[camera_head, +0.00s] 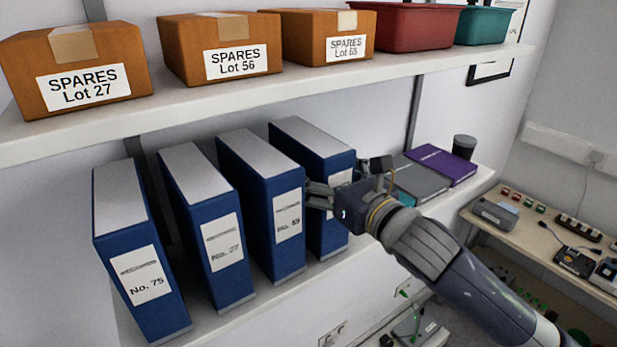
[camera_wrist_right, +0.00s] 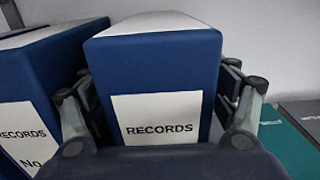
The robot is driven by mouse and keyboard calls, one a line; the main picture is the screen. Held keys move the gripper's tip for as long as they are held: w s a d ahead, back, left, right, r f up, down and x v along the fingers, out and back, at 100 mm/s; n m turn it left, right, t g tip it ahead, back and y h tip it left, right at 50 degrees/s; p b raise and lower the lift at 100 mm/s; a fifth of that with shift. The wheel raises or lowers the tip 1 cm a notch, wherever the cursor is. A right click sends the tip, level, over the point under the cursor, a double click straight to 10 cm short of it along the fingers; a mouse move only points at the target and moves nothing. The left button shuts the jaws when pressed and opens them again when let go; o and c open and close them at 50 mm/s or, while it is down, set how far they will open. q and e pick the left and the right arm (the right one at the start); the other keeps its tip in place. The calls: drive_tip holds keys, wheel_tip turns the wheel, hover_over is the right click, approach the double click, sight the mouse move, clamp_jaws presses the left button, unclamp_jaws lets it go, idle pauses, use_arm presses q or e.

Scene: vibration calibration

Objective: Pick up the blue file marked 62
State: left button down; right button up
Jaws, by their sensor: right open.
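Several blue files with pale tops stand upright on the lower shelf. In the head view their labels read No. 75 (camera_head: 150,290), No. 27 (camera_head: 209,230) and a third (camera_head: 265,190) that looks like 69 or 59. The rightmost blue file (camera_head: 311,138) has its label mostly covered by my right gripper (camera_head: 336,184). In the right wrist view this file (camera_wrist_right: 155,70) shows "RECORDS"; its number is hidden behind the gripper. My right gripper (camera_wrist_right: 158,90) is open, with its fingers on either side of that file; contact cannot be told. My left gripper is not in view.
The third file stands close to the left of the gripper. Grey (camera_head: 420,180) and purple (camera_head: 441,164) flat items and a dark cup (camera_head: 463,146) lie to the right. The upper shelf (camera_head: 250,92) holds cardboard boxes (camera_head: 80,60), a red bin (camera_head: 417,27) and a teal bin (camera_head: 485,27).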

drive_tip(key=shift+x, duration=0.8)
drive_tip(key=c, duration=1.8)
drive_tip(key=shift+r, duration=0.1)
clamp_jaws()
